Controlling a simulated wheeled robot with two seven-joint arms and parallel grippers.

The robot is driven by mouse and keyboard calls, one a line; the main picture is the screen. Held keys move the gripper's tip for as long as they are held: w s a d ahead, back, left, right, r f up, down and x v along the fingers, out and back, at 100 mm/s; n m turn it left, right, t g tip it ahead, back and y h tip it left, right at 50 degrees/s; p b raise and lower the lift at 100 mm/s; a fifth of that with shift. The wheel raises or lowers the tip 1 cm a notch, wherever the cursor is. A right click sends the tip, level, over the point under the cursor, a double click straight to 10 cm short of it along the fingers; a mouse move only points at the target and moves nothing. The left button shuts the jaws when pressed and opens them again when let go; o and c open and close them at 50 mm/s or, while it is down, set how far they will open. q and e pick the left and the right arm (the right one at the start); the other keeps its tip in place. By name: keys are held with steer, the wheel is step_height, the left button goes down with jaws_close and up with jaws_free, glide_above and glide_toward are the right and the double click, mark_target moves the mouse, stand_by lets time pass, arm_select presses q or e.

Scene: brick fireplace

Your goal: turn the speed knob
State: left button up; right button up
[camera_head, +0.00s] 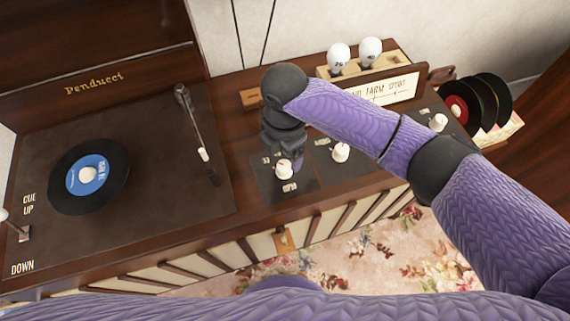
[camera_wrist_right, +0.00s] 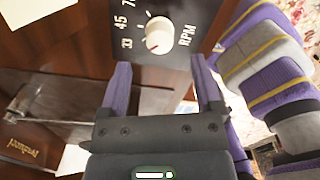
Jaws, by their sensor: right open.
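The speed knob (camera_head: 283,168) is a white knob on a dark panel marked RPM, at the front of the wooden console. In the right wrist view the knob (camera_wrist_right: 159,32) shows beside the marks 33, 45 and a partly cut-off third mark, with a small reddish line on it. My right gripper (camera_wrist_right: 160,62) is open and empty, its two purple fingers spread apart on either side of the line to the knob, not closed on it. In the head view the dark right wrist hides most of that gripper just behind the knob. My left gripper is not in view.
A turntable with a black record (camera_head: 60,199) and a tonearm (camera_head: 190,120) lies to the left. Two more white knobs (camera_head: 340,152) (camera_head: 438,122) sit to the right on the console. Light bulbs (camera_head: 339,57) stand in a wooden box, and several records (camera_head: 490,100) lean at the far right.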

mark_target(284, 165)
step_height(284, 165, down, 6)
steer(key=shift+r+b, duration=0.1)
steer(key=shift+b, duration=1)
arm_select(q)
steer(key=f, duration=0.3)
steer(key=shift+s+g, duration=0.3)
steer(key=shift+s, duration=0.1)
arm_select(e)
jaws_close()
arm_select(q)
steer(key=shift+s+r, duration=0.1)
